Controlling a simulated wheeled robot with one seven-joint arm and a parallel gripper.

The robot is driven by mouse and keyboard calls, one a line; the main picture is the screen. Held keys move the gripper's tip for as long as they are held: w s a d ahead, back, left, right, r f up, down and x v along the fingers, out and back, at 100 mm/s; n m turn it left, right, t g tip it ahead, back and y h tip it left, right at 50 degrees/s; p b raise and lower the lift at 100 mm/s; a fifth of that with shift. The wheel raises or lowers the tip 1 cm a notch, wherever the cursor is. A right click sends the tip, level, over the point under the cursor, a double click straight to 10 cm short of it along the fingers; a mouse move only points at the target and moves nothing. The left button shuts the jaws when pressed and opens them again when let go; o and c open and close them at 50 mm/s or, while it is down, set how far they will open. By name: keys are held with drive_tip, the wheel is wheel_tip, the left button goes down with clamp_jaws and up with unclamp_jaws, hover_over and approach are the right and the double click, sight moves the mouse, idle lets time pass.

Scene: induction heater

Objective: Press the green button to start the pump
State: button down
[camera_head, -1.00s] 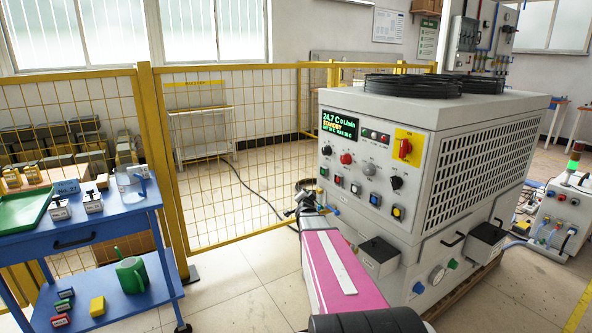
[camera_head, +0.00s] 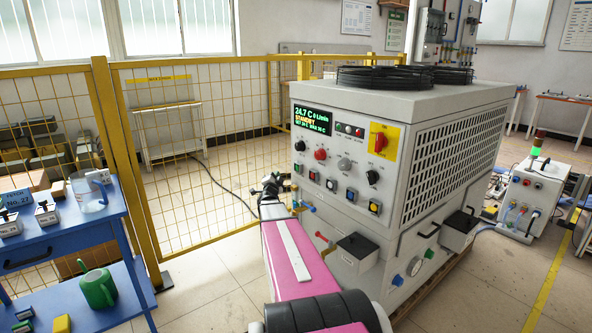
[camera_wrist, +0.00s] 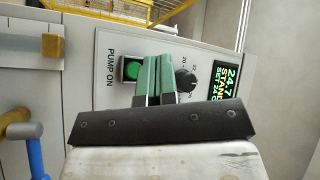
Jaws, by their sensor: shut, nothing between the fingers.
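The green button (camera_wrist: 131,69) is round, in a dark square frame beside the label "PUMP ON" in the wrist view. In the head view the green button (camera_head: 297,169) is small, at the left end of the machine's lower button row. My gripper (camera_wrist: 157,60) is shut and empty. In the wrist view its green-looking fingers stand just right of the button and leave it mostly visible; I cannot tell if they touch the panel. In the head view my gripper (camera_head: 276,182) is at the panel's left edge. The display (camera_head: 313,122) reads STANDBY and 24.7 C.
The panel also carries a red button (camera_head: 320,155), several knobs and other buttons, and a red switch on a yellow plate (camera_head: 383,139). A black knob (camera_wrist: 185,80) is close right of my fingers in the wrist view. A yellow mesh fence (camera_head: 190,150) and a blue cart (camera_head: 70,235) stand left.

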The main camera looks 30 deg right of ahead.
drive_tip(key=w+d, duration=0.1)
drive_tip(key=d, duration=0.7)
drive_tip(key=shift+d, duration=0.1)
idle(2.0)
drive_tip(key=shift+d, duration=0.3)
drive_tip(key=shift+w+d, duration=0.15)
drive_tip(key=shift+d, duration=0.3)
idle(1.0)
drive_tip(key=shift+a, duration=0.85)
drive_tip(key=shift+a, duration=0.1)
drive_tip(key=shift+s+a, duration=0.25)
drive_tip(key=shift+a, duration=0.95)
drive_tip(key=shift+s+a, duration=0.25)
drive_tip(key=shift+a, duration=0.95)
